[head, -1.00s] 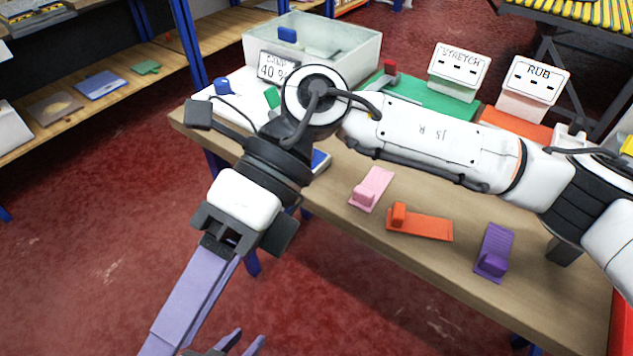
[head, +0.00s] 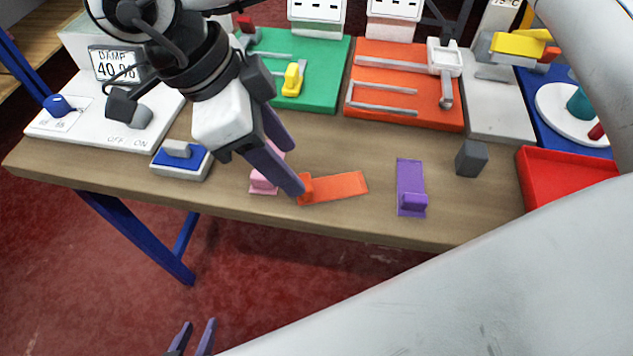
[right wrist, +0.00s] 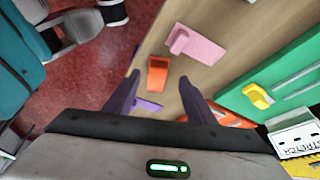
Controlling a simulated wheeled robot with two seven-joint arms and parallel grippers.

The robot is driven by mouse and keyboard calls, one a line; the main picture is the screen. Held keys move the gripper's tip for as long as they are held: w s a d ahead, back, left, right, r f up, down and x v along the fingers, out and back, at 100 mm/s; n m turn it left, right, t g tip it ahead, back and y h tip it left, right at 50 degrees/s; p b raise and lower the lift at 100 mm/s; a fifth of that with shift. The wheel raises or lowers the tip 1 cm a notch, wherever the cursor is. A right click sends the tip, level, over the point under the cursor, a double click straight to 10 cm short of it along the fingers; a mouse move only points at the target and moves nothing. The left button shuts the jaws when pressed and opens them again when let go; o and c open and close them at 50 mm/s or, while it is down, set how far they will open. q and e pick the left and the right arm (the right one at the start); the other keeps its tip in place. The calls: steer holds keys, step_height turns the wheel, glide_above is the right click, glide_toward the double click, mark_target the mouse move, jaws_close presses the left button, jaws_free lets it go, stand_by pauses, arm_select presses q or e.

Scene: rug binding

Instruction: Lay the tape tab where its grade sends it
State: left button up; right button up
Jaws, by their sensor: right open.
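Three tape tabs lie on the table near its front edge, each a flat strip with a raised block. They are pink (head: 262,184), orange (head: 338,187) and purple (head: 411,184). My right gripper (head: 294,170) is open and empty above the pink tab and the block end of the orange one, partly hiding both. In the right wrist view, the orange tab (right wrist: 157,72) shows between the open fingers, with the pink tab (right wrist: 196,43) beyond and the purple tab (right wrist: 147,105) partly hidden by a finger. My left gripper (head: 193,340) is open at the bottom edge, apart from the table.
Behind are a green board (head: 325,75) with a yellow block, and an orange board (head: 385,120) with rails. Bare table lies between the tabs.

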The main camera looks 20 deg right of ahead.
mark_target(329, 184)
steer(key=x, duration=0.5)
steer(key=shift+s+a, duration=0.1)
steer(key=shift+s, duration=0.05)
steer(key=c, duration=1.2)
